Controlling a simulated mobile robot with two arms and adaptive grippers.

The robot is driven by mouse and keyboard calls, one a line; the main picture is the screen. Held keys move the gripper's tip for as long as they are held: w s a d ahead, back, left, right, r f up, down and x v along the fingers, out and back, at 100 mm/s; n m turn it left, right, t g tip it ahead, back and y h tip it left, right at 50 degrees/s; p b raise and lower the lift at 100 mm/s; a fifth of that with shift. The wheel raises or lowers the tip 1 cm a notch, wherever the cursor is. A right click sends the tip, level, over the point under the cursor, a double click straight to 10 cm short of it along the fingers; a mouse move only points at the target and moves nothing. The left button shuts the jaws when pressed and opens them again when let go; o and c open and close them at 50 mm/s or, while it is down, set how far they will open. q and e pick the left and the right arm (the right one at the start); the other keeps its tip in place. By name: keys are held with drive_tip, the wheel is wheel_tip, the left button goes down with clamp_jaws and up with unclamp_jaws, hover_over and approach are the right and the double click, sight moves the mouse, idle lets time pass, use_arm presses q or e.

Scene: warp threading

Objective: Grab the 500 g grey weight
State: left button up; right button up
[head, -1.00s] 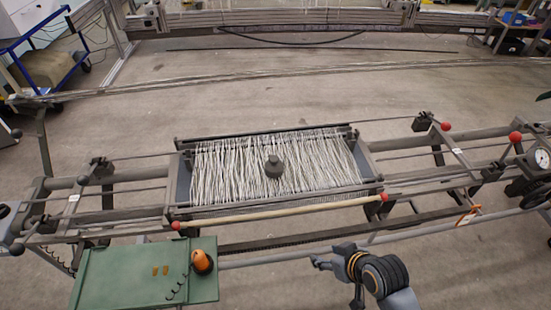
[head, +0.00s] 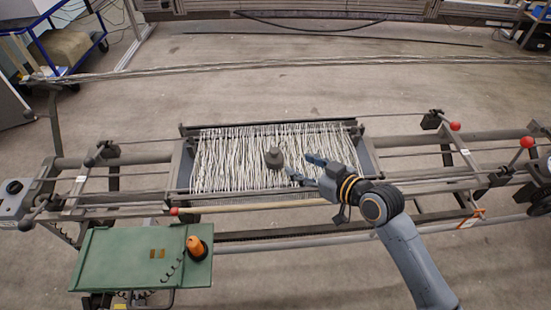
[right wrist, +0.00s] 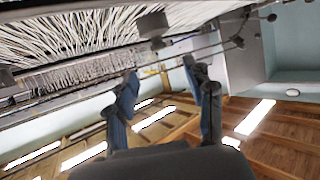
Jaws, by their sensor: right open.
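The grey weight (head: 273,159), a dark cylinder with a small knob on top, stands upright on the white warp threads (head: 228,160) in the frame. It also shows in the right wrist view (right wrist: 152,24), beyond the fingertips. My right gripper (head: 300,165) is open and empty, just right of the weight in the head view, with its fingers pointing toward it. In the right wrist view the two blue fingers (right wrist: 161,72) are spread with nothing between them. My left gripper is not in view.
A wooden rod (head: 250,207) runs along the front of the thread frame. A green panel (head: 135,258) with an orange-topped object (head: 196,246) lies at the front left. Metal rails and red-knobbed levers (head: 526,142) extend to the right.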

sight(275, 151)
drive_tip(key=p+x, duration=0.1)
drive_tip(key=x, duration=0.6)
drive_tip(key=shift+a, duration=0.15)
drive_tip(key=shift+w+a, duration=0.25)
drive_tip(key=shift+w, duration=0.1)
drive_tip(key=p+x, duration=0.1)
drive_tip(key=x, duration=0.2)
drive_tip(key=shift+w+d, duration=0.1)
drive_tip(key=shift+w, duration=0.15)
drive_tip(key=shift+w+a+f, duration=0.25)
drive_tip(key=shift+w+a, duration=0.1)
drive_tip(key=shift+w, duration=0.05)
